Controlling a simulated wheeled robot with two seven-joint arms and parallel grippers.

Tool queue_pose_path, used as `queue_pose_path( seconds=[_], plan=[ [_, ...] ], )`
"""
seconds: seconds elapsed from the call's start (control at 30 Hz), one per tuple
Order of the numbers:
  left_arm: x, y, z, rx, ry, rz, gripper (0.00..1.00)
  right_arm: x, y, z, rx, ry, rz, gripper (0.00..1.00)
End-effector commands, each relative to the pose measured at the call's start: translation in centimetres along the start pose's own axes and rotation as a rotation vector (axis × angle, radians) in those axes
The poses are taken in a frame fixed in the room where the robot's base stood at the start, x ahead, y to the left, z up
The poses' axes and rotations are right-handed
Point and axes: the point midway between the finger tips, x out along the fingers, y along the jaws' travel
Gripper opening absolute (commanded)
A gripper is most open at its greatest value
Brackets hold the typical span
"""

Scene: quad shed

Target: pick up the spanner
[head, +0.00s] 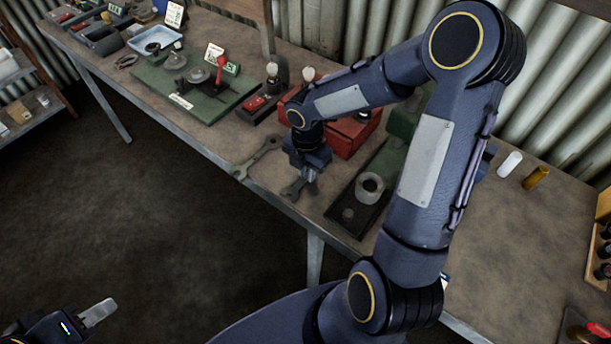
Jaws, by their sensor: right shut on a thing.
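My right gripper (301,183) is low over the front edge of the bench, pointing down. It is shut on a grey metal spanner (290,192), whose forked end shows below the jaws. The gripper hides most of this spanner, and I cannot tell if it touches the bench. A second, grey-green spanner shape (255,159) lies flat on the bench just left of the gripper. My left gripper (99,312) is at the lower left over the dark floor, away from the bench. Only a pale finger shows clearly, so its opening cannot be told.
A red box (352,137) stands behind the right gripper. A dark tray (344,214) with a grey ring (369,187) is close on its right. A green board (196,106) with a red-handled tool lies further left. A white cylinder (510,164) and a brass one (537,178) are at right.

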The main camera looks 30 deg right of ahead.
Motion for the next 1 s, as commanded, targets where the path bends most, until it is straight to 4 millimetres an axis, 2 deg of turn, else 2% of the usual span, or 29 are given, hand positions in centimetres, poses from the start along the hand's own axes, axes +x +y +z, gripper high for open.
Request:
queue_pose_path(
  seconds=[0.27,0.47,0.57,0.73,1.0],
  plan=[
    [0.0,0.0,0.0,0.0,0.0,0.0,0.36,-0.7,0.1,0.1,0.0,-0.002,0.003,0.0],
    [-0.1,0.1,-0.1,0.0,0.0,0.0,0.36,-3.4,0.1,0.1,0.002,-0.004,0.005,0.0],
    [0.2,-0.1,0.1,0.0,0.0,0.0,0.36,-5.1,-1.2,-0.9,0.001,-0.006,0.006,0.0],
    [0.4,-0.2,0.2,0.0,0.0,0.0,0.36,-9.2,-3.8,-3.1,0.0,-0.008,0.009,0.0],
    [1.1,-0.5,0.6,0.0,0.0,0.0,0.36,-11.8,-8.6,-7.2,-0.001,-0.005,0.005,0.0]
  ],
)
